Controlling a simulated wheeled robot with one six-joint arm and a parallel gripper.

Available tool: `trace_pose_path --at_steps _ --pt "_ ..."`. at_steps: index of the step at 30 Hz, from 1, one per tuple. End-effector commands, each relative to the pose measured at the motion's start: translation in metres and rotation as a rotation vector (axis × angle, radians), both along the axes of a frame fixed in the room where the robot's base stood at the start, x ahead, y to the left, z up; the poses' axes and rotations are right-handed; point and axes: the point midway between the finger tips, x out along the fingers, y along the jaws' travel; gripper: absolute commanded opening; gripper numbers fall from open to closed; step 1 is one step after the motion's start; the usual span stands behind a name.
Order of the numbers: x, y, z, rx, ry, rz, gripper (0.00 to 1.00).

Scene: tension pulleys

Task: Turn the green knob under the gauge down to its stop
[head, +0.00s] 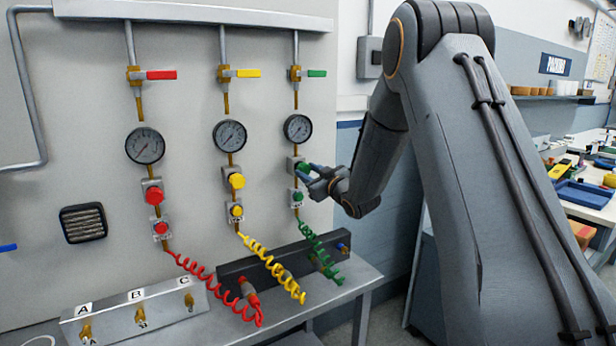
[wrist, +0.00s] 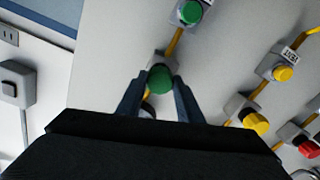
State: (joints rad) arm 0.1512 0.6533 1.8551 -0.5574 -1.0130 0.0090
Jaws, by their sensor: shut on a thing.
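The green knob (head: 302,167) sits on a small grey block below the rightmost gauge (head: 297,128). My gripper (head: 311,171) reaches it from the right and is shut on it. In the wrist view the round green knob (wrist: 159,78) lies between the two dark fingertips (wrist: 158,86), one on each side. The fingers and gripper body hide part of the block and most of the gauge there. The gauge's needle is too small to read. A smaller green button (head: 297,197) is below the knob and also shows in the wrist view (wrist: 190,12).
Yellow knob (head: 236,181) and red knob (head: 154,195) stand in columns to the left. The green lever valve (head: 316,73) is above the gauge. A green coiled hose (head: 318,250) hangs below over a dark manifold bar (head: 232,272). Open space lies in front of the panel.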

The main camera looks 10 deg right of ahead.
Motion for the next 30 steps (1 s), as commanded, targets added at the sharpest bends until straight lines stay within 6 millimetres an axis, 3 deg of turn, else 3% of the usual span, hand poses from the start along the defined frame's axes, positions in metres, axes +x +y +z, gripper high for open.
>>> trace_pose_path --at_steps 18,30 --pt "0.001 -0.0004 -0.0023 -0.455 -0.15 -0.001 0.1" --pt "0.0004 -0.0006 0.0002 -0.602 -0.197 -0.001 0.1"
